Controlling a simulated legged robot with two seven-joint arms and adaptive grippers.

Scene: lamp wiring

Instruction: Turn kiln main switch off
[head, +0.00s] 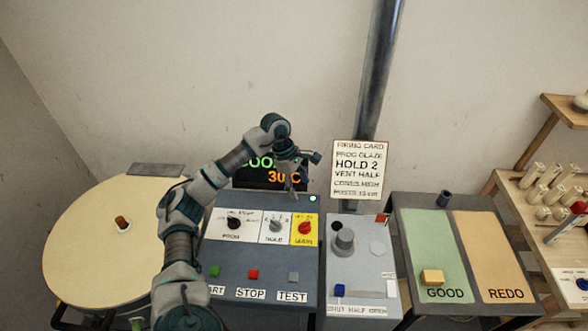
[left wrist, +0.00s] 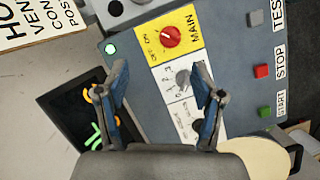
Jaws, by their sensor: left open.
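The main switch is a red knob (head: 305,227) on a yellow plate marked MAIN, at the upper right of the grey control panel. The knob also shows in the left wrist view (left wrist: 171,37), with OFF and ON printed beside it; I cannot tell surely which mark it points to. My left gripper (head: 304,173) is open and empty above the back of the panel, in front of the display and apart from the knob. In the left wrist view its two fingers (left wrist: 161,70) are spread, with the knob beyond their tips. My right gripper is in neither view.
The PROG knob (head: 233,223) and HOLD knob (head: 275,226) sit left of the main switch. START, STOP and TEST buttons (head: 293,277) line the front. A green lamp (head: 313,198) is lit. A metal pipe (head: 378,70) and firing card (head: 359,169) stand behind.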

